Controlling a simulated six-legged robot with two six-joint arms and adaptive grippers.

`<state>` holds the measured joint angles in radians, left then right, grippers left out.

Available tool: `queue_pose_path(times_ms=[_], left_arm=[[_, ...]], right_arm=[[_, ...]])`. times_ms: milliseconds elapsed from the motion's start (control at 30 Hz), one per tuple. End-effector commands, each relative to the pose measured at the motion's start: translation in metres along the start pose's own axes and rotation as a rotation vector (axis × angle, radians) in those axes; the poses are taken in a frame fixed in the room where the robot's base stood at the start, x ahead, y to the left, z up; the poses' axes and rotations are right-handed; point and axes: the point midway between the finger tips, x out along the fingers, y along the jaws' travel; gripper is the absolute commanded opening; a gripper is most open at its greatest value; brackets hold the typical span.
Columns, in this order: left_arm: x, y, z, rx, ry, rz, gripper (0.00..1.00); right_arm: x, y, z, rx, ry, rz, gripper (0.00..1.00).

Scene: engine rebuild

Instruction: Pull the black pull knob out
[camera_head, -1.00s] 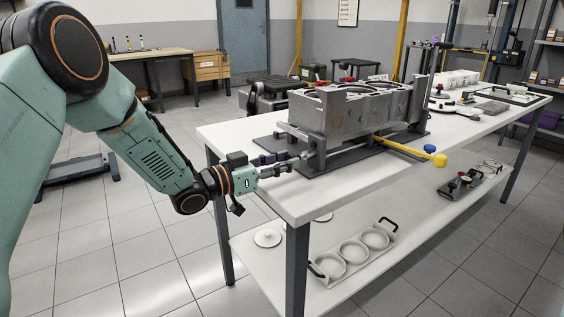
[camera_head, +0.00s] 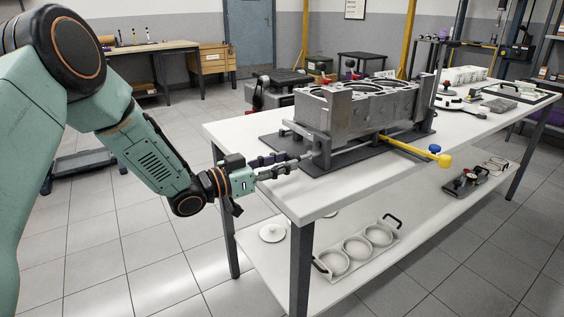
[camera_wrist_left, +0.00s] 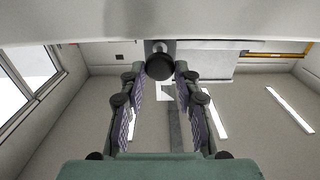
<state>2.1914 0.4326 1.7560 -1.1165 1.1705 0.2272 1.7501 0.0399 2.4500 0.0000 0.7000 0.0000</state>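The black pull knob (camera_wrist_left: 159,67) shows round and dark at the top middle of the left wrist view, on a grey mount. My left gripper (camera_wrist_left: 159,73) has its two fingers spread, one on each side of the knob, with a narrow gap showing on both sides. In the head view my left gripper (camera_head: 301,162) reaches over the near left table corner, at the left end of the grey engine block fixture (camera_head: 362,110). The knob is too small to tell apart from the fingers there. My right gripper is not in view.
The fixture stands on a dark plate on a white table (camera_head: 370,176). A yellow bar (camera_head: 405,149) with blue and yellow ends sticks out from its front. A tray with rings (camera_head: 358,246) lies on the lower shelf. The tabletop's near left edge is clear.

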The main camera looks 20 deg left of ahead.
Motion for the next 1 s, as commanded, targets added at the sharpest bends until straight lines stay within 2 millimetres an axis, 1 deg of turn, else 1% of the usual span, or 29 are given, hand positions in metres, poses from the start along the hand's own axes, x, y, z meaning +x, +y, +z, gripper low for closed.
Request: queue_pose_path(times_ms=[33,200,467,567,667,1000], left_arm=[[0.0,0.0,0.0,0.0,0.0,0.0,0.38],[0.0,0.0,0.0,0.0,-0.001,0.0,0.52],[0.0,0.0,0.0,0.0,-0.001,0.0,0.53],[-0.003,-0.001,0.0,0.0,-0.001,-0.001,0.53],[-0.011,-0.002,-0.001,-0.001,-0.001,-0.004,0.53],[-0.056,-0.001,-0.001,-0.003,0.001,-0.004,0.53]], right_arm=[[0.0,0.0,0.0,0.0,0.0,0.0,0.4],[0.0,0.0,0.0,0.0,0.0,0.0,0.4],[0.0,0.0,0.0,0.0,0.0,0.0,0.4],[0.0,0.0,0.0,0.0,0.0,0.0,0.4],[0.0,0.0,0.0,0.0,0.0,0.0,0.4],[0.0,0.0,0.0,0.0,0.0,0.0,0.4]])
